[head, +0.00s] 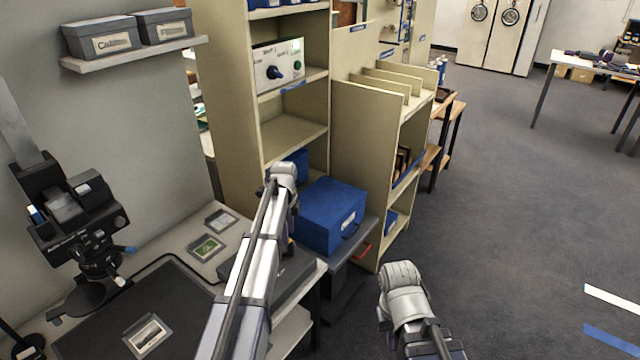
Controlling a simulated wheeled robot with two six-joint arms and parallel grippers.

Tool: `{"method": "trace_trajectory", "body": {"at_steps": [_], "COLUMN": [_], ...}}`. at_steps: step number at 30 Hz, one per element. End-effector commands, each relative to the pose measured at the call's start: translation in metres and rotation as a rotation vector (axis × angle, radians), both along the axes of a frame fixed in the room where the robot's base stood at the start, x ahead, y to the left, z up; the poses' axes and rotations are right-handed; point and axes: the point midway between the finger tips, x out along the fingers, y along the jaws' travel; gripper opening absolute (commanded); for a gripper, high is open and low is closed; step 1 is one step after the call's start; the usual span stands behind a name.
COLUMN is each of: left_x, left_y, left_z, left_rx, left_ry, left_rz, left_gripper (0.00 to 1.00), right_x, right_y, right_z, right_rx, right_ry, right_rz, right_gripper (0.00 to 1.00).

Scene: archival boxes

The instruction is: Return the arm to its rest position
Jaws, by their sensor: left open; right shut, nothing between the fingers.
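My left arm (255,268) reaches up from the bottom edge, past the side table, to a pale rounded joint (285,173) in front of the tan shelving. No fingers show at that end, so I cannot see what is at its tip. My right arm shows a pale rounded joint (403,288) at the bottom, over the floor. Its fingers are not visible either. A blue archival box (329,214) stands on a grey surface just right of the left arm's end. I see no contact between the arm and the box.
A copy stand camera (75,220) and a dark board (150,310) are at left. Grey boxes sit on a wall shelf (135,58). Tan shelving (225,85) rises behind the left arm. Open carpet (500,210) lies at right, with a white-topped table (590,66) beyond.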

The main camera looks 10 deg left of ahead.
Motion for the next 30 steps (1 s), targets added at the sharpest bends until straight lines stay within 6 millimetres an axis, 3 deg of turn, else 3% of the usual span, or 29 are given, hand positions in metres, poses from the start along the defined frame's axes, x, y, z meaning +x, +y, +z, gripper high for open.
{"method": "trace_trajectory", "body": {"at_steps": [4, 7, 12, 18, 24, 30], "left_x": [-0.012, -0.039, -0.110, -0.197, -0.263, -0.290], "left_y": [-0.015, -0.049, -0.122, -0.183, -0.214, -0.224], "left_z": [0.007, 0.022, 0.053, 0.086, 0.108, 0.116], "left_rx": [0.003, 0.011, 0.040, 0.077, 0.101, 0.110], "left_ry": [0.002, 0.007, 0.011, -0.003, -0.030, -0.046], "left_rz": [0.039, 0.142, 0.433, 0.790, 1.070, 1.206], "left_gripper": [0.58, 0.58, 0.58, 0.58, 0.58, 0.58], "right_x": [0.000, 0.000, 0.000, 0.000, 0.000, 0.000], "right_y": [0.000, 0.000, 0.000, 0.000, 0.000, 0.000], "right_z": [0.007, 0.022, 0.053, 0.085, 0.107, 0.114], "right_rx": [0.000, 0.000, 0.000, 0.000, 0.000, 0.000], "right_ry": [0.000, 0.000, 0.000, 0.000, 0.000, 0.000], "right_rz": [0.000, 0.000, 0.000, -0.001, -0.001, -0.001], "right_gripper": [0.00, 0.00, 0.00, 0.00, 0.00, 0.00]}}
